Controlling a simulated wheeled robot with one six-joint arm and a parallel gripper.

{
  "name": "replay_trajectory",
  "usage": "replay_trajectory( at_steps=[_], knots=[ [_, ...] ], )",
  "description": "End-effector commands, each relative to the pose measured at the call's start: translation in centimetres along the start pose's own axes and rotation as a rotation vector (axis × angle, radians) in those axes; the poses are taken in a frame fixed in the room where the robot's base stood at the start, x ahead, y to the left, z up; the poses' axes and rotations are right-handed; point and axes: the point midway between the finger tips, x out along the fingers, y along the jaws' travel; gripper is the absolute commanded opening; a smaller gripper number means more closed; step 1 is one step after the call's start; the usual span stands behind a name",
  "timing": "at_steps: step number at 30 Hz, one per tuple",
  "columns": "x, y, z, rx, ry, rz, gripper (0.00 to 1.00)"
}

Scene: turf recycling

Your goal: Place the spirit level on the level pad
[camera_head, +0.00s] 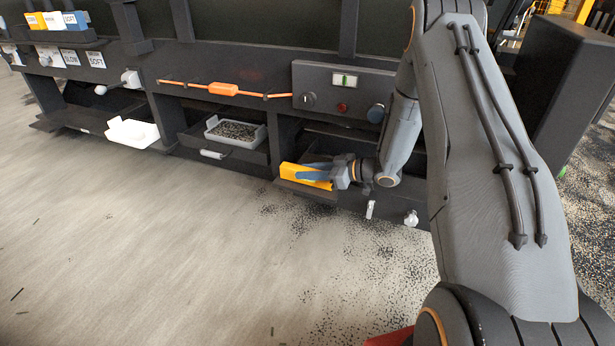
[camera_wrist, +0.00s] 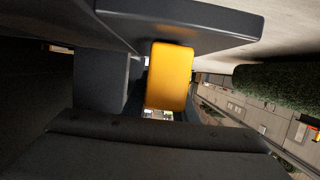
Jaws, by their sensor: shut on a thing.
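The spirit level (camera_head: 291,172) is a yellow-orange bar, lying nearly level at the front of the dark machine in the head view. My gripper (camera_head: 316,170) reaches it from the right, with its blue-grey fingers shut on it. A dark ledge (camera_head: 306,193), which looks like the level pad, lies directly under the bar; I cannot tell whether they touch. In the wrist view, the yellow end of the spirit level (camera_wrist: 170,75) shows upright in the middle, close to a dark slab (camera_wrist: 200,18) along the top.
A control panel (camera_head: 343,93) with knobs and a red button is above my gripper. A tray of dark granules (camera_head: 237,131) and a white bin (camera_head: 132,132) stand to the left. The floor (camera_head: 150,250) in front is open, with scattered black granules.

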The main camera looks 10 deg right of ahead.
Motion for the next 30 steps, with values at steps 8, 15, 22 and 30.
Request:
replay_trajectory(
  at_steps=[8, 15, 22, 30],
  knots=[
    [0.0, 0.0, 0.1, -0.001, 0.001, 0.000, 0.00],
    [0.1, 0.0, 0.3, -0.001, 0.000, 0.000, 0.43],
    [0.1, 0.0, 0.3, -0.001, 0.000, 0.000, 0.44],
    [-1.6, 0.0, -0.1, 0.000, 0.000, 0.002, 0.44]
  ],
)
